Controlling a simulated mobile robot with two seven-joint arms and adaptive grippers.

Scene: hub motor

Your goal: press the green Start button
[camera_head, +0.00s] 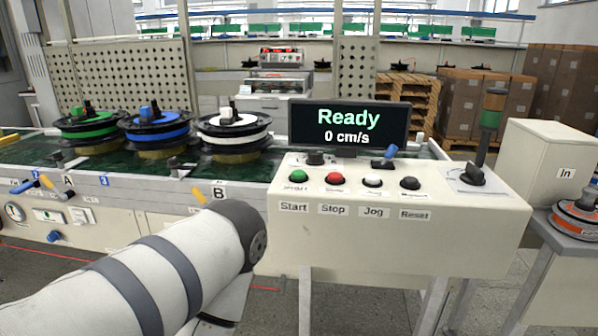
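The green Start button (298,175) is at the left end of the button row on the beige control box (400,235), above a "Start" label. To its right are the red Stop button (335,179), the white Jog button (373,181) and the black Reset button (410,183). The display (348,124) behind the box reads "Ready" and "0 cm/s". My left arm reaches in from the lower left, with its thick grey-white link in front of the conveyor and left of the box. Its gripper does not show. My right gripper is not in view.
Spools with green (90,126), blue (157,126) and white (233,130) windings stand on the conveyor at left. A beige "In" box (545,160) and an orange spool (577,217) are at far right.

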